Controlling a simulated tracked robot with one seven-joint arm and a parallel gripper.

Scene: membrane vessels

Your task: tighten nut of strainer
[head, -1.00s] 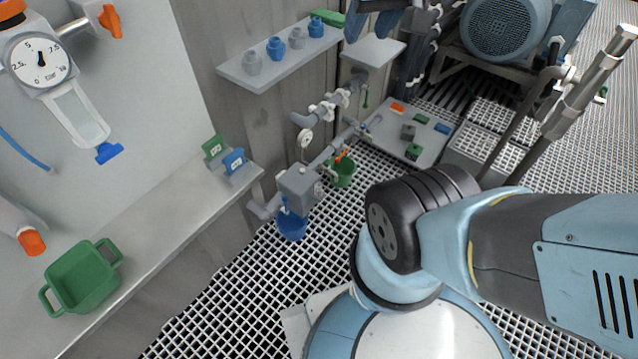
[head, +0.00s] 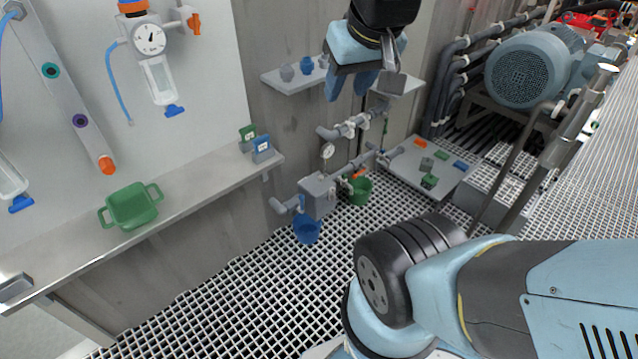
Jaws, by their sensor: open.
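My gripper (head: 350,88) hangs at the top centre of the head view with its blue fingers pointing down. It is open, and I see nothing between the fingers. It appears in front of the wall shelf, above the pipework. The lower pipe run has a grey box-shaped fitting (head: 317,196) with small valves beside it. An upper pipe branch (head: 350,126) with pale fittings runs above it, with a round gauge (head: 327,151) between them. I cannot tell which fitting is the strainer, and its nut is too small to make out.
A blue bucket (head: 307,230) and a green bucket (head: 360,191) are under the pipes. A wall shelf (head: 283,79) holds small grey and blue parts. A green tray (head: 132,206) is on the left bench. Open grating lies in front.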

